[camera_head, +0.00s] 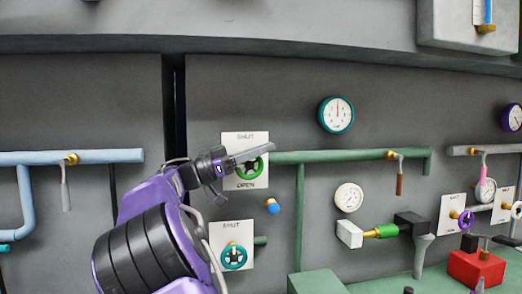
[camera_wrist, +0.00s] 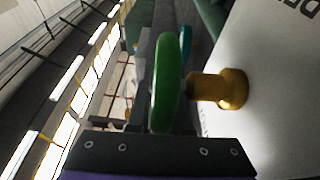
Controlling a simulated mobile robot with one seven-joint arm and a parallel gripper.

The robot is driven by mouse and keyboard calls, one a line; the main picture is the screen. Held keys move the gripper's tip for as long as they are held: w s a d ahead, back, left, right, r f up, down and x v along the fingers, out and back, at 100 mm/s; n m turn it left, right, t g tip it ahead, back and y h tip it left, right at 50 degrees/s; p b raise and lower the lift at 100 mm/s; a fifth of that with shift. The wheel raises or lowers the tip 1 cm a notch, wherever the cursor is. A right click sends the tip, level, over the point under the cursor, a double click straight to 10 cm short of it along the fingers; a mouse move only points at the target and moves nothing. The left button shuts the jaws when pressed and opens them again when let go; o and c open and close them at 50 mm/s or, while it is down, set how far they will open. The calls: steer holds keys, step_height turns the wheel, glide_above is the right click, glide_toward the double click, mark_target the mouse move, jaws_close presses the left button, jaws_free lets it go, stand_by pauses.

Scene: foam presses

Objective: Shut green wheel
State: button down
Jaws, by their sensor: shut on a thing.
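The green wheel (camera_head: 255,168) stands out from a white SHUT/OPEN plate (camera_head: 245,138) on the grey wall, at the left end of a green pipe. My gripper (camera_head: 248,156) reaches it from the left and is shut on its rim, partly hiding it. In the wrist view the green wheel (camera_wrist: 166,82) is seen edge-on between my gripper's fingers (camera_wrist: 163,122), beside its brass stem (camera_wrist: 222,89). SHUT is printed at the plate's top and OPEN at its bottom. How far the wheel is turned cannot be told.
A teal wheel (camera_head: 234,257) on a similar plate is below. A blue knob (camera_head: 272,206) sits to the lower right. The green pipe (camera_head: 330,156) runs right under a teal-rimmed gauge (camera_head: 337,115). A blue pipe (camera_head: 105,156) is at left.

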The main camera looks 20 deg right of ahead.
mark_target(262, 170)
step_height(262, 170, down, 6)
steer(key=t+y+p, duration=0.3)
steer(key=y+p, duration=0.3)
steer(key=y, duration=1)
steer(key=shift+d+f+y, duration=0.25)
steer(key=shift+d+y, duration=0.05)
steer(key=shift+d, duration=0.1)
steer(key=shift+a, duration=0.1)
steer(key=c, duration=0.8)
jaws_free()
steer(key=shift+c, duration=0.2)
